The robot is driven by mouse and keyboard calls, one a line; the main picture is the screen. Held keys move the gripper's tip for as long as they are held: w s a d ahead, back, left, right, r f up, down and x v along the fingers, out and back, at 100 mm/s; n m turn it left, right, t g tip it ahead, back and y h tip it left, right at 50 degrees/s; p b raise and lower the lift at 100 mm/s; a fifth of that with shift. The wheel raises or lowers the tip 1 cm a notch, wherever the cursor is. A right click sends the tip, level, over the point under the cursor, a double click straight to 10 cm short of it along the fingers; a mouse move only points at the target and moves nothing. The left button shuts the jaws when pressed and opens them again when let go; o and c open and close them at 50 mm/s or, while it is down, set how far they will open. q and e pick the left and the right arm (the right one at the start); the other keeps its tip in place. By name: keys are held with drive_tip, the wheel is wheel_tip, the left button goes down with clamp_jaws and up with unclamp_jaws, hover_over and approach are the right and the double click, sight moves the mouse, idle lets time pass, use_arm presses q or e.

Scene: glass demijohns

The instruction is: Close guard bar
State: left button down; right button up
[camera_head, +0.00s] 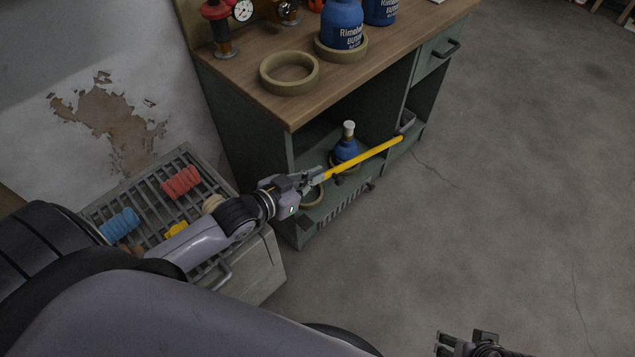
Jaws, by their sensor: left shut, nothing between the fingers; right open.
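The yellow guard bar (364,158) runs across the front of the cabinet's lower opening. Its right end is at a grey bracket (407,122) on the cabinet's inner upright, and its left end is at my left gripper. My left gripper (316,177) is shut and its fingertips are at or against the bar's left end; they hide how that end sits. My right gripper (468,342) is open and empty over the floor at the bottom edge, partly cut off. A blue bottle with a pale cap (346,150) stands inside the opening behind the bar.
The green cabinet's wooden top (375,78) carries an empty ring (289,73), a blue bottle in a ring (342,25) and a red gauge fitting (219,25). A grated crate (150,192) with coloured coils stands left. The floor at right is clear.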

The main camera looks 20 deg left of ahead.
use_arm(q)
drive_tip(key=b, duration=0.3)
hover_over(338, 175)
drive_tip(key=s+d, duration=0.1)
drive_tip(key=s, duration=0.1)
wheel_tip(338, 175, down, 4)
drive_tip(key=shift+r, duration=0.15)
drive_tip(key=shift+s+f+b, duration=0.15)
drive_tip(key=shift+f+b, duration=0.25)
drive_tip(key=shift+f, duration=0.55)
drive_tip(key=shift+s+f+b, duration=0.1)
drive_tip(key=shift+f+b, duration=0.3)
drive_tip(key=shift+f, duration=0.55)
use_arm(e)
drive_tip(key=w+a+r+t+y, duration=0.1)
drive_tip(key=w+a+r+t, duration=0.1)
drive_tip(key=w+r+t, duration=0.2)
drive_tip(key=shift+w+a+r+t, duration=0.2)
drive_tip(key=shift+w+t, duration=0.1)
drive_tip(key=shift+w, duration=0.9)
use_arm(q)
drive_tip(key=shift+f, duration=0.1)
